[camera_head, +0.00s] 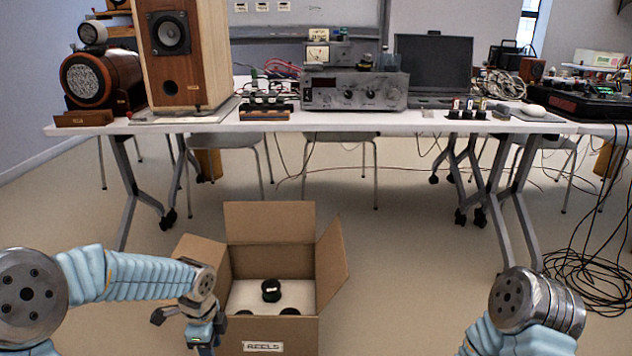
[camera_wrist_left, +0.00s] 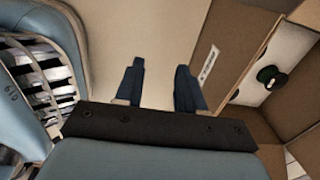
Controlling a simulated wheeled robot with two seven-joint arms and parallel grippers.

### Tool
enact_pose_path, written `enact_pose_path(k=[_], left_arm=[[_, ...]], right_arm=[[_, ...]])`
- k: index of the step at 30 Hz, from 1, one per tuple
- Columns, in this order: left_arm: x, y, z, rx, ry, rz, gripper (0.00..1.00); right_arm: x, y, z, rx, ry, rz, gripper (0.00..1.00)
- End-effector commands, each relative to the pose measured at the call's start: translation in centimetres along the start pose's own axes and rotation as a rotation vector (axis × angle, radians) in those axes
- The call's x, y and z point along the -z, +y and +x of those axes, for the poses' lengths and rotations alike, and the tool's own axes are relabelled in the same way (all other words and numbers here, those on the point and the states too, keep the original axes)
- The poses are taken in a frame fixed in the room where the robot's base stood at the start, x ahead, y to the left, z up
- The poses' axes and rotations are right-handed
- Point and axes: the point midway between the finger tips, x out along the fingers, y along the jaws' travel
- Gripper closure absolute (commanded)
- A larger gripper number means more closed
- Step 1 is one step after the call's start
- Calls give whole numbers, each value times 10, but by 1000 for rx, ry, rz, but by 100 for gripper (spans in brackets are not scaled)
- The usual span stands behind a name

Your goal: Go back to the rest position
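My left arm (camera_head: 130,277) comes in from the left and bends down at the wrist beside the left side of an open cardboard box. In the left wrist view my left gripper (camera_wrist_left: 158,82) has its two dark blue fingers apart, with only bare floor between them. It is outside the box and holds nothing. Part of my right arm (camera_head: 535,305) shows at the lower right, but its gripper is out of the picture.
The cardboard box (camera_head: 333,262), labelled REELS, stands on the floor with flaps up; dark reels (camera_head: 271,290) lie inside. Behind is a white table (camera_head: 420,122) with a wooden speaker (camera_head: 185,60), instruments and a laptop. Cables (camera_head: 590,265) lie on the floor at right.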

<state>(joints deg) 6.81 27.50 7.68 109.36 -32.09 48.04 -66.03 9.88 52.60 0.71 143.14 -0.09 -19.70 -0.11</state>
Motion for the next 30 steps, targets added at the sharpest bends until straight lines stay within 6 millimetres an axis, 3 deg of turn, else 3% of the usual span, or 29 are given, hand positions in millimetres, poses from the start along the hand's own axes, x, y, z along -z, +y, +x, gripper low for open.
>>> enact_pose_path(k=[8, 14, 22, 27, 30], left_arm=[[33, 20, 26, -31, 113, -192, 61], [65, 47, 48, -78, 219, -443, 61], [111, 119, 76, -209, 336, -1083, 61], [117, 170, 82, -257, 321, -1529, 61], [114, 183, 85, -255, 309, -1659, 61]], right_arm=[[0, -8, -20, 1, 2, -2, 57], [0, -17, -40, 1, 1, -4, 57], [-2, -35, -83, 2, -1, -9, 57], [-3, -45, -106, 3, -2, -12, 57], [-3, -46, -109, 3, -3, -13, 57]])
